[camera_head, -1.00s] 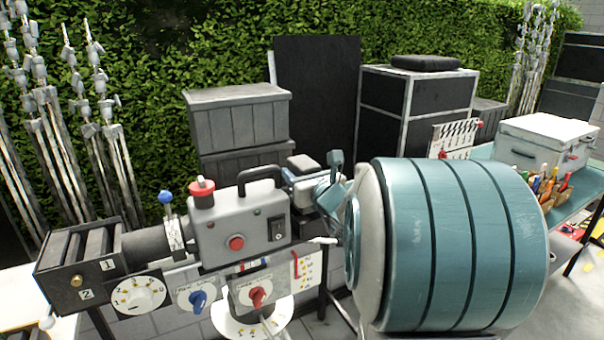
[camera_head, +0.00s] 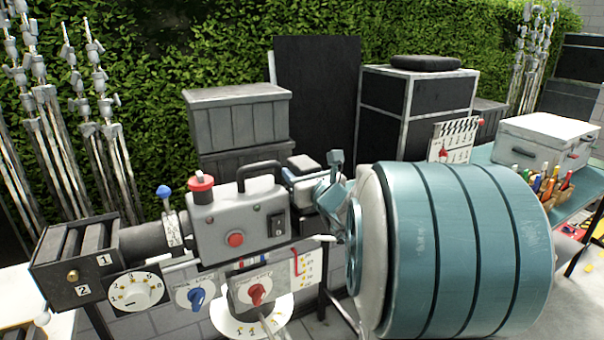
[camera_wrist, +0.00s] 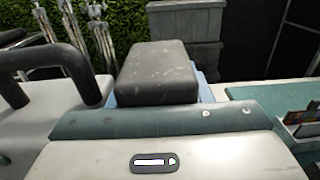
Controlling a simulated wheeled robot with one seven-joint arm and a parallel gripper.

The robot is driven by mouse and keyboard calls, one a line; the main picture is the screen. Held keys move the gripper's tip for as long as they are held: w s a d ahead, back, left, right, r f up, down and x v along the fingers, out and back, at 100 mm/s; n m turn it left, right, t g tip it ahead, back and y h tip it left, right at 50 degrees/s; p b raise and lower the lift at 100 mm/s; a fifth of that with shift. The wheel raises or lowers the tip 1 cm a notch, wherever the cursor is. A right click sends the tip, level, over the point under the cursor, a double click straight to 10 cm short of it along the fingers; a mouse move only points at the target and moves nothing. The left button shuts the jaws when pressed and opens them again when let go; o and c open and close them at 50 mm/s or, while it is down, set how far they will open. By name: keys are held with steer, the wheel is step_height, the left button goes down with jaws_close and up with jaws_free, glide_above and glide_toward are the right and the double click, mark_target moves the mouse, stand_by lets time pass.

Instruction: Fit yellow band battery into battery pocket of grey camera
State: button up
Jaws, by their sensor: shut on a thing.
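The grey camera (camera_head: 237,222) stands left of centre in the head view, with a black top handle, a red button and a black switch. Its handle also shows at the left of the wrist view (camera_wrist: 72,62). My gripper (camera_head: 300,175) is at the camera's right end, close beside the body. A dark grey block (camera_wrist: 157,72) shows at my gripper in the wrist view, and also above it in the head view (camera_head: 302,162). I cannot tell whether this block is the battery. No yellow band is visible. The battery pocket is hidden, and contact cannot be judged.
My teal arm fills the right middle of the head view. A lens box (camera_head: 75,262) extends left of the camera, with dials (camera_head: 137,292) below. A teal table (camera_head: 575,195) at right holds a white case (camera_head: 545,143), a clapperboard (camera_head: 453,140) and markers. Dark cases stand behind.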

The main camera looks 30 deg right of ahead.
steer(key=shift+f, duration=0.1)
steer(key=shift+f+b, duration=0.35)
steer(key=shift+b, duration=0.2)
steer(key=shift+f+b, duration=1.6)
steer(key=shift+b, duration=0.2)
